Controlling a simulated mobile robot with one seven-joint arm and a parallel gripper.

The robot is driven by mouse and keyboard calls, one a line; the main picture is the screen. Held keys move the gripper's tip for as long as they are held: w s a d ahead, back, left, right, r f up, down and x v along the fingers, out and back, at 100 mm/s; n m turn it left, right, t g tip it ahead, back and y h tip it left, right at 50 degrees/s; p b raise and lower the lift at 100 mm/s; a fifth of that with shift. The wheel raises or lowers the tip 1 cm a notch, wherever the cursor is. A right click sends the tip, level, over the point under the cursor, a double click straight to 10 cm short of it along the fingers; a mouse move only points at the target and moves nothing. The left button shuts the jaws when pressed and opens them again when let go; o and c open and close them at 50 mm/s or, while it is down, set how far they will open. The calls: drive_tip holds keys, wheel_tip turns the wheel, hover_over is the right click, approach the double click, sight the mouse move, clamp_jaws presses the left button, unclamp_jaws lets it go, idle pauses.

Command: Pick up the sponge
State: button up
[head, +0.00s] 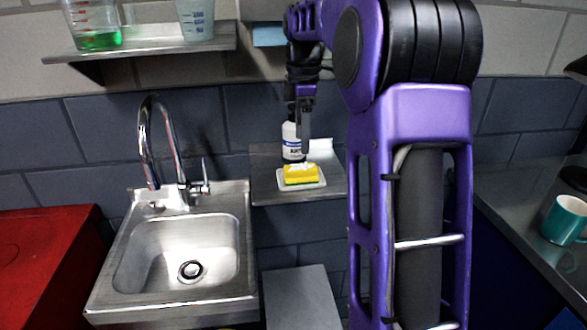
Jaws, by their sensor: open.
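The sponge (301,174) is yellow with a thin green layer at its bottom. It lies on a small white dish (314,184) on a metal wall shelf to the right of the sink. My gripper (303,150) is open, points down, and appears just above or behind the sponge, in front of a white bottle. I cannot tell the exact gap between its fingertips and the sponge. The fingertips are small and partly merge with the bottle behind.
The white bottle (290,141) stands on the shelf (264,163) close behind the sponge. A steel sink (140,255) with a tall faucet (150,140) is at left. An upper shelf (150,45) holds beakers. A teal mug (564,219) stands on the right counter.

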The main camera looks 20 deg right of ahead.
sight(301, 167)
wheel_tip(301, 167, down, 8)
drive_tip(key=shift+w+a+r+b, duration=0.1)
drive_tip(key=shift+r+b, duration=0.1)
drive_tip(key=shift+b, duration=0.65)
drive_tip(key=shift+c, duration=0.2)
clamp_jaws()
